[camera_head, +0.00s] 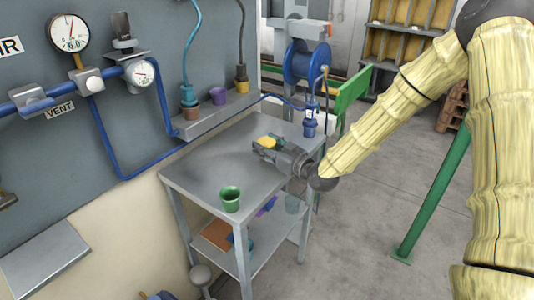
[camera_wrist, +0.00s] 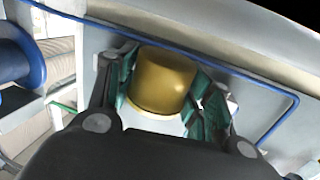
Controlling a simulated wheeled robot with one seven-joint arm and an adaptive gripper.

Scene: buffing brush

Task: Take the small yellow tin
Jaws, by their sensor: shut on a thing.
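The small yellow tin (camera_wrist: 162,80) sits between the two fingers of my gripper (camera_wrist: 165,92) in the wrist view. The green finger pads touch it on both sides, and the gripper is shut on it. In the head view the tin (camera_head: 266,141) shows as a small yellow patch at the end of my gripper (camera_head: 268,143), over the far part of the grey metal table (camera_head: 200,166). I cannot tell whether the tin still touches the tabletop.
A green cup (camera_head: 230,199) stands near the table's front edge. A blue bottle (camera_head: 309,122) is at the far right corner. A wall ledge (camera_head: 216,115) with cups runs behind the table. Blue pipes (camera_head: 125,176) line the wall. The table's middle is clear.

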